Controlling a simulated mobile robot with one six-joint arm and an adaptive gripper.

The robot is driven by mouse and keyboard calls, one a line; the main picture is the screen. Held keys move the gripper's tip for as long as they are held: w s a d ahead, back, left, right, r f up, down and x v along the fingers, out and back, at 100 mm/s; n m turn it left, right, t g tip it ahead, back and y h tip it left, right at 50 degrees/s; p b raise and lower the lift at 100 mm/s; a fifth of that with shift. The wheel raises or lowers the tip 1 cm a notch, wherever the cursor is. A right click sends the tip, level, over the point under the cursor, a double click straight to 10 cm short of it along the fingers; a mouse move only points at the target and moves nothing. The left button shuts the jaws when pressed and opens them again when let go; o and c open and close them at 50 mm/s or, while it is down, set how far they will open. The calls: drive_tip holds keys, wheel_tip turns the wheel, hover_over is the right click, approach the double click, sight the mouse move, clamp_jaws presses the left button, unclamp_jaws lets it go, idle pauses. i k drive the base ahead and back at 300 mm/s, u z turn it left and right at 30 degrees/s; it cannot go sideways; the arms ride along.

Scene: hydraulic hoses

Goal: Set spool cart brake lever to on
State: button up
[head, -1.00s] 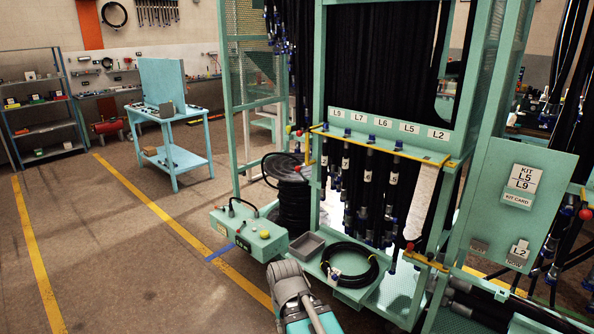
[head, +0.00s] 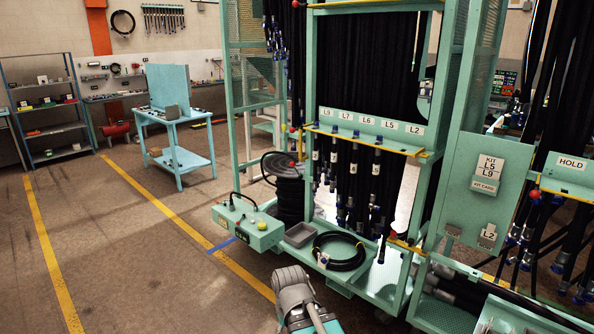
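A stack of black hose coils, which looks like the spool (head: 290,200), stands on the floor left of the teal hose rack. A small red knob (head: 292,164) shows at its upper right; I cannot tell whether it belongs to a brake lever or which way it is set. The spool's right side and any cart under it are partly hidden by the rack and the teal box. My arm shows at the bottom middle, below and apart from the spool.
The hose rack (head: 372,125) fills the middle right. Floor at left is clear before a blue table (head: 172,118).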

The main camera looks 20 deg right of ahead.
sight(291, 165)
drive_tip(key=k, duration=0.7)
drive_tip(key=z, duration=0.35)
drive_tip(key=i, duration=0.65)
drive_tip(key=z, duration=0.4)
drive_tip(key=i, duration=1.55)
drive_tip(key=u, duration=0.55)
